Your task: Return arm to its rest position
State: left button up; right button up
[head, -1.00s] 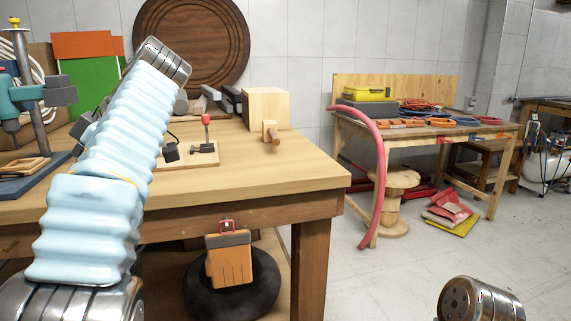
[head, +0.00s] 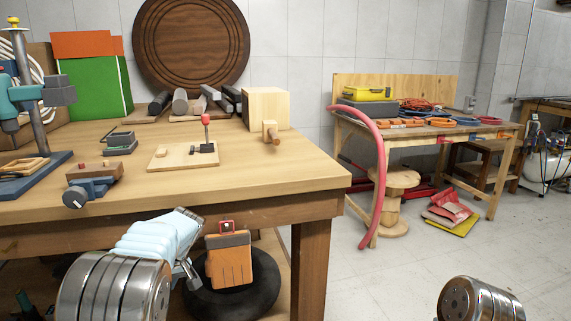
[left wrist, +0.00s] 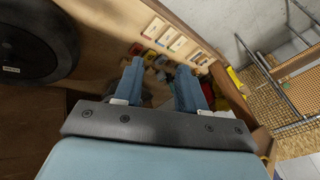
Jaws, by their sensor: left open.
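My left arm (head: 160,236) is folded low in front of the wooden workbench, below the level of its top, in the head view. In the left wrist view my left gripper (left wrist: 160,86) is open, with its two blue fingers apart and nothing seen between them. The fingers point towards a wooden panel and several small coloured items, whose distance I cannot tell. A metal part of my right arm (head: 482,300) shows at the bottom right of the head view. My right gripper is out of view.
The workbench (head: 255,172) stands close, with a small lever board (head: 182,156) and a clamp-like tool (head: 92,180) on it. A pink hose (head: 380,175) hangs from another table.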

pick_arm(q)
jog(key=s+d+f+m+h, duration=0.2)
jog(key=s+d+f, duration=0.15)
jog(key=f, duration=0.55)
jog(key=s+d+f+m+h, duration=0.1)
jog(key=s+d+f+h, duration=0.2)
jog(key=f, duration=0.6)
jog(key=s+d+f+m, duration=0.2)
jog(key=s+d+f, duration=0.15)
jog(key=f, duration=0.55)
jog(key=s+d+f+m+h, duration=0.1)
jog(key=s+d+f+h, duration=0.1)
jog(key=s+d, duration=0.3)
jog(key=s+d+f+m+h, duration=0.1)
jog(key=s+d, duration=0.4)
jog(key=s, duration=0.7)
jog(key=shift+d+f+t+h, duration=0.4)
jog(key=shift+f+h, duration=0.5)
